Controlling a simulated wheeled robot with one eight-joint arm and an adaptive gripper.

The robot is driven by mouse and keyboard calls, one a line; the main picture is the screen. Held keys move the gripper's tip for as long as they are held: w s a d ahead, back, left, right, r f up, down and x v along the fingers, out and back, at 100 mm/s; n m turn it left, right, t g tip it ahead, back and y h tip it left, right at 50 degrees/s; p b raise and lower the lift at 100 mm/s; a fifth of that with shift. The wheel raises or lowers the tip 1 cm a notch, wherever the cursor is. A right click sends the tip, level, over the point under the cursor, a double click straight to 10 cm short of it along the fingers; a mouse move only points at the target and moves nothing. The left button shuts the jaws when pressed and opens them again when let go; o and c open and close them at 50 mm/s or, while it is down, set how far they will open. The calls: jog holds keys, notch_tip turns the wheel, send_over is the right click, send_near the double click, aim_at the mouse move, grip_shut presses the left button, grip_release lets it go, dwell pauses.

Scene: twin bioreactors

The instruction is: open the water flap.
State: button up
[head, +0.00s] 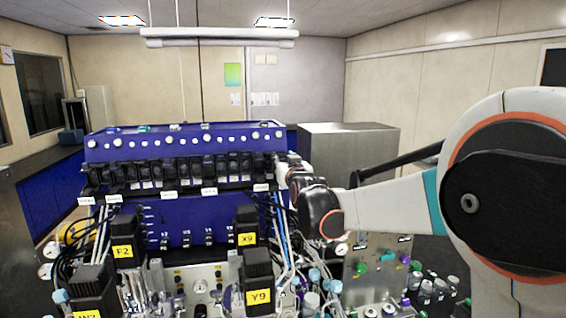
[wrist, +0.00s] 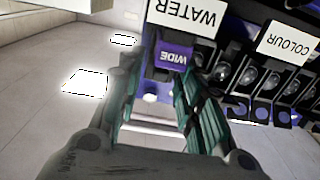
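The white WATER label (wrist: 186,14) appears upside down at the top of the wrist view. Just below it is a dark flap with a purple WIDE tag (wrist: 173,57). My gripper (wrist: 158,72) has its two fingers apart, with the tag showing between and beyond the fingertips; I cannot tell whether they touch the flap. In the head view my gripper (head: 284,164) is at the right end of the row of black flaps (head: 182,172) on the blue machine, and the arm hides part of that end.
A COLOUR label (wrist: 290,42) and more black units lie right of the WATER label in the wrist view. Below the flaps stand black-capped units such as X9 (head: 247,222), with cables and tubes. A grey cabinet (head: 348,150) stands behind the arm.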

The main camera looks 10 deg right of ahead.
jog(key=shift+c, duration=0.3)
jog(key=c, duration=0.7)
jog(key=shift+o, duration=0.2)
